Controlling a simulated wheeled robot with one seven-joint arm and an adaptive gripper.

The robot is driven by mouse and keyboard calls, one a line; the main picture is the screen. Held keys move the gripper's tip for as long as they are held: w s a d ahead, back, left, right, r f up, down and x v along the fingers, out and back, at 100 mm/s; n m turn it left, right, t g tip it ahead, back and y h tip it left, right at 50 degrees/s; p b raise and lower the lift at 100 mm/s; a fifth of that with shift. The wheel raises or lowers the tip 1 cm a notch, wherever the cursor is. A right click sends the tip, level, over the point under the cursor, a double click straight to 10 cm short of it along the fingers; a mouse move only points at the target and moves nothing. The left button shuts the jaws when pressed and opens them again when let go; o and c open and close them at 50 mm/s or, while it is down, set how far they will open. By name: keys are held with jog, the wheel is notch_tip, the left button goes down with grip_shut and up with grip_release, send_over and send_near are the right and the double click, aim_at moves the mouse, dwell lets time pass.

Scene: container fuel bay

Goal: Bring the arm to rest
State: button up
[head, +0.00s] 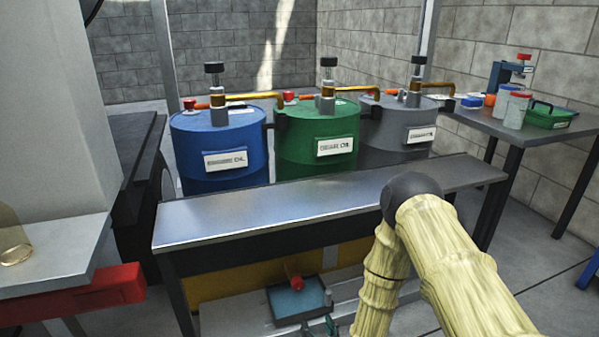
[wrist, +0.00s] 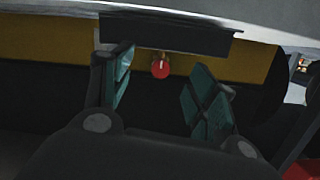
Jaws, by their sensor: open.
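My gripper (wrist: 162,90) is open in the wrist view, its two teal-padded fingers spread apart with nothing between them that I can see held. A red round knob (wrist: 161,69) shows beyond the fingers, in the gap between them, against a yellow panel (wrist: 180,62). In the head view my arm, in a pale yellow ribbed cover, bends at a dark joint in front of the bench (head: 320,205) and reaches down past its front edge. The gripper is mostly hidden or out of frame there.
Blue (head: 222,150), green (head: 318,140) and grey (head: 398,132) drums stand behind the bench. Below it are a red tap (head: 293,275) and a blue-lined tray (head: 298,300). A side table (head: 530,131) holds jars at right. A red-edged counter (head: 80,295) is at left.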

jog(key=s+d+r+m+g+h+p, duration=0.15)
jog(key=s+d+g+p, duration=0.35)
jog(key=s, duration=0.7)
jog(key=s+d+r+g+h+p, duration=0.2)
jog(key=s+d+g+p, duration=0.3)
jog(key=s, duration=0.8)
jog(key=s+d+r+m+g+h+p, duration=0.1)
jog(key=s+d+r+g+p, duration=0.15)
jog(key=s+d+g, duration=0.65)
jog(key=s+a+r+t+p, duration=0.1)
jog(key=r+t+p, duration=0.1)
jog(key=r+p, duration=1.6)
jog(key=s+a+r+t+p, duration=0.1)
jog(key=s+r+t+p, duration=0.1)
jog(key=r+p, duration=1.7)
jog(key=shift+p, duration=0.35)
